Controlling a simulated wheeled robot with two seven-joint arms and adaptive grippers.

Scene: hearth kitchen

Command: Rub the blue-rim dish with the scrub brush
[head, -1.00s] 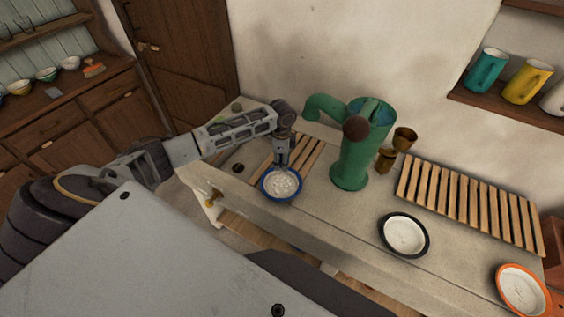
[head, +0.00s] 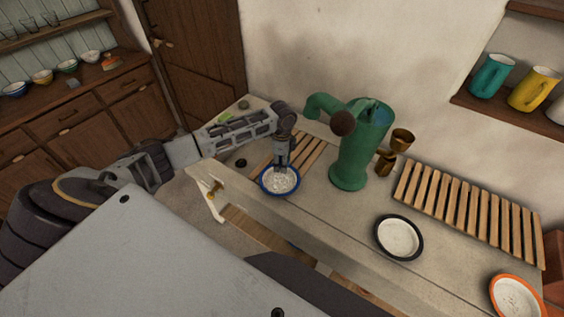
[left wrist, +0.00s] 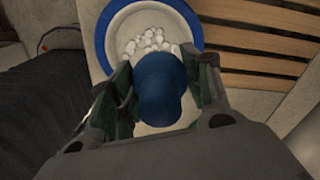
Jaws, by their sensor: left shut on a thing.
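My left gripper (head: 281,168) points down over the dish. In the left wrist view its fingers (left wrist: 160,95) are shut on a rounded blue piece (left wrist: 160,82), which looks like the handle of the scrub brush. My right gripper is not in view.
The green pump (head: 357,150) stands close to the right of the dish, with brass cups (head: 402,140) beside it. A slatted rack (head: 312,150) lies behind the dish. A black-rim dish (head: 399,238), an orange-rim dish (head: 517,297) and a larger rack (head: 465,210) lie farther right.

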